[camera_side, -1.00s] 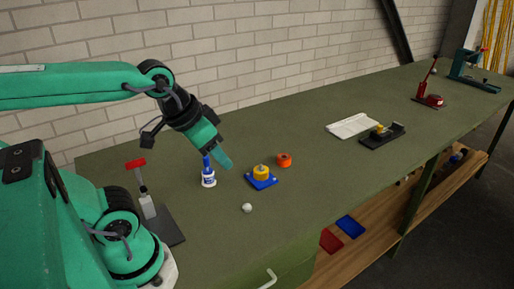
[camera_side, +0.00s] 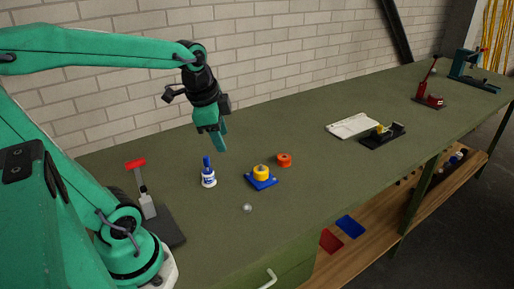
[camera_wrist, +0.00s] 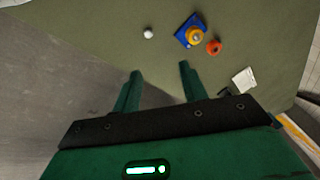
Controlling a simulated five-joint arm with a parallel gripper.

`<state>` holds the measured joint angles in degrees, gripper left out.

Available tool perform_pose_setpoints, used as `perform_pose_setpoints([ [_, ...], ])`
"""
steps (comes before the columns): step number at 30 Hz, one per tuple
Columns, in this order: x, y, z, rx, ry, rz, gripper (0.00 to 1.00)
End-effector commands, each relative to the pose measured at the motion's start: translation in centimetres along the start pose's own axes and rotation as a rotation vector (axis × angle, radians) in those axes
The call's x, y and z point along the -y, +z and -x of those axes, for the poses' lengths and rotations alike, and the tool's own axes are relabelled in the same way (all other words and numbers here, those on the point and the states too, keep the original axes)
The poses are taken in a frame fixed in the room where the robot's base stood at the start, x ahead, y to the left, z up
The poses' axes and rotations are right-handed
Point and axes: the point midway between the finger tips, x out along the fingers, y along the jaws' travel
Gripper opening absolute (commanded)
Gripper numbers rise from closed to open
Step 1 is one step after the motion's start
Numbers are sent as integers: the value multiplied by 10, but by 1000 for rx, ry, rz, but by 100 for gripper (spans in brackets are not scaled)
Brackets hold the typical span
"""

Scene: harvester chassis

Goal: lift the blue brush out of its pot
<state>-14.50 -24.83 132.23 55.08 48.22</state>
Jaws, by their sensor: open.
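The blue brush (camera_side: 206,162) stands upright in its small white and blue pot (camera_side: 208,179) on the green bench. Only its blue upper part shows above the pot. My gripper (camera_side: 222,146) is above the bench, up and a little right of the brush, apart from it and pointing down. In the wrist view the two fingers of my gripper (camera_wrist: 160,76) are spread with nothing between them. The brush and pot do not show in the wrist view.
A blue plate with a yellow part (camera_side: 261,174), an orange ring (camera_side: 284,159) and a white ball (camera_side: 247,208) lie right of the pot. A red-topped tool (camera_side: 137,164) stands to its left. A white booklet (camera_side: 352,125) and black tray (camera_side: 383,137) lie farther right.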

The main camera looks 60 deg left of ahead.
Motion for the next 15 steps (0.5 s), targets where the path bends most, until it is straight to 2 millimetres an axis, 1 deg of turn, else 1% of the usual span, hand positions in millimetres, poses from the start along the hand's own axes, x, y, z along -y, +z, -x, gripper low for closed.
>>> perform_pose_setpoints([
  [1,8,2,-4,17,9,-42,43],
  [8,40,14,-18,73,61,-270,43],
  [15,73,32,-35,105,135,-506,43],
])
